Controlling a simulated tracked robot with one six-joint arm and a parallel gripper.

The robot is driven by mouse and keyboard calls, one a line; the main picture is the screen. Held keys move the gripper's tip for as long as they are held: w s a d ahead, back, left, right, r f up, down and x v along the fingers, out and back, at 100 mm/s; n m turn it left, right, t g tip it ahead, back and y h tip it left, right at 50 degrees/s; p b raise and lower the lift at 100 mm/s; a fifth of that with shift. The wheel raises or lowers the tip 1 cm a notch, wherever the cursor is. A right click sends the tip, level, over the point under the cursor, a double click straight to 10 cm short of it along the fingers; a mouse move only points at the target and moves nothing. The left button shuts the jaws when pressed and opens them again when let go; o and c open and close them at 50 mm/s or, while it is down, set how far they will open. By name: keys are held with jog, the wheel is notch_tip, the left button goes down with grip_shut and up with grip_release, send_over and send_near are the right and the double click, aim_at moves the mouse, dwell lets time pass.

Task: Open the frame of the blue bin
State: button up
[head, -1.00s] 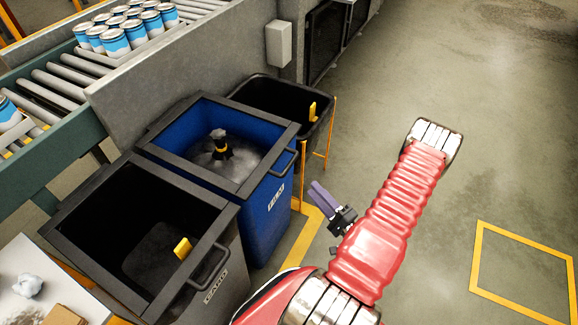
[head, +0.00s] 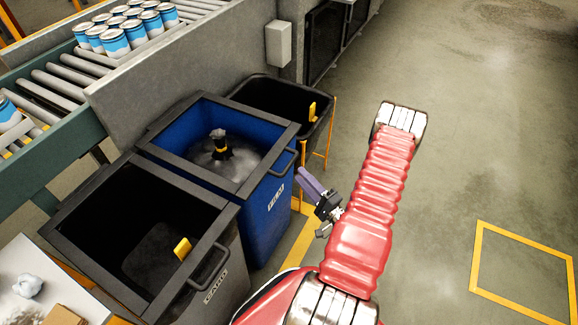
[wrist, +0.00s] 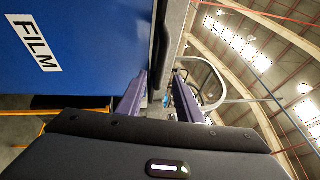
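The blue bin (head: 262,215) stands between two other bins in the head view, with a FILM label on its front. Its dark grey frame (head: 262,118) lies flat around the top, with a dark handle (head: 284,163) at the front right. A grey sack with a tied neck (head: 221,150) shows inside. My gripper (head: 303,174) is open and empty, just right of the handle and apart from it in the head view. In the wrist view, the purple fingers (wrist: 160,100) are spread, with the handle (wrist: 161,45) beyond them near the blue wall (wrist: 85,75).
A grey bin labelled CARD (head: 225,270) stands at the front left, a black bin (head: 262,95) behind. Yellow posts (head: 328,135) stand right of the bins. A roller conveyor with cans (head: 115,45) runs behind. The floor at right is clear.

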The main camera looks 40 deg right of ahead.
aim_at(291, 163)
jog(key=shift+w+d+r, duration=0.1)
jog(key=shift+w+r, duration=0.1)
jog(key=shift+w, duration=0.95)
jog(key=shift+w+d+r, duration=0.1)
jog(key=shift+w+r, duration=0.1)
jog(key=shift+w, duration=1)
jog(key=shift+w+r, duration=0.2)
jog(key=shift+w, duration=0.95)
jog(key=shift+c, duration=0.4)
grip_shut()
